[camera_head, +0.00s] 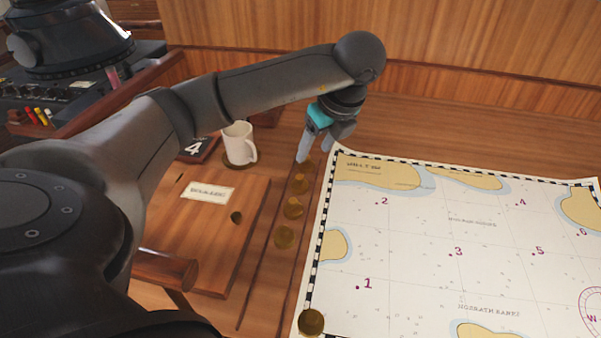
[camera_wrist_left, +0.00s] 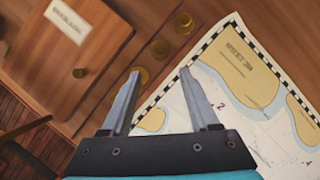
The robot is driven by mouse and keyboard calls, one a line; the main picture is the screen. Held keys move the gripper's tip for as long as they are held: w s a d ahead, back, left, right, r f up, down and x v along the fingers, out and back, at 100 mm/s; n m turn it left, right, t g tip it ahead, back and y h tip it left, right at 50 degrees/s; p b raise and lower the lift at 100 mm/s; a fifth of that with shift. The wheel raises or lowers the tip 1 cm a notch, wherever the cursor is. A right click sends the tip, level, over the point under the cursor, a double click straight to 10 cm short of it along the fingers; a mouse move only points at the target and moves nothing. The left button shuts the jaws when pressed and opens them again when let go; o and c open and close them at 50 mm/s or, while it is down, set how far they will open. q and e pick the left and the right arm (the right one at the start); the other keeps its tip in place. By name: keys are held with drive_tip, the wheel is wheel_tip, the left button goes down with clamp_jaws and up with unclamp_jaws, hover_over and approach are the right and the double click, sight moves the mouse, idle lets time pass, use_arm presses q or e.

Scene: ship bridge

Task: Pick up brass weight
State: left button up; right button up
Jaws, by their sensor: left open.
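Several round brass weights stand in a row along a dark wooden strip left of the chart. In the head view they include a near one (camera_head: 285,236), a middle one (camera_head: 292,207) and a farther one (camera_head: 298,183). Another brass weight (camera_head: 311,321) sits on the chart's near left corner. My left gripper (camera_head: 317,148) is open and empty above the far end of the row. In the left wrist view, brass weights (camera_wrist_left: 183,23) (camera_wrist_left: 160,48) show beyond the open fingers (camera_wrist_left: 160,73), and one is close to the left fingertip. My right gripper is out of view.
The paper chart (camera_head: 450,235) covers the right of the wooden desk. A wooden lid with a label (camera_head: 208,193) and a small knob (camera_head: 236,218) lies left of the row. A white mug (camera_head: 238,143) stands behind it. A control console (camera_head: 70,95) is at far left.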

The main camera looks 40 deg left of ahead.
sight(300, 176)
use_arm(q)
drive_tip(key=b+x, duration=0.1)
drive_tip(key=x, duration=0.6)
drive_tip(key=shift+s+a+f, duration=0.1)
drive_tip(key=shift+f, duration=0.2)
drive_tip(key=shift+a+b+x, duration=0.2)
drive_tip(key=shift+b+x, duration=0.15)
drive_tip(key=shift+x, duration=2.65)
drive_tip(key=shift+r, duration=0.1)
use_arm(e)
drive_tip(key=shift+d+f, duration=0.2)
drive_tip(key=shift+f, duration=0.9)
use_arm(q)
drive_tip(key=shift+c, duration=0.3)
clamp_jaws()
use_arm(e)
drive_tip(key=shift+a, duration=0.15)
use_arm(q)
drive_tip(key=shift+w+r, duration=0.1)
drive_tip(key=shift+w, duration=0.15)
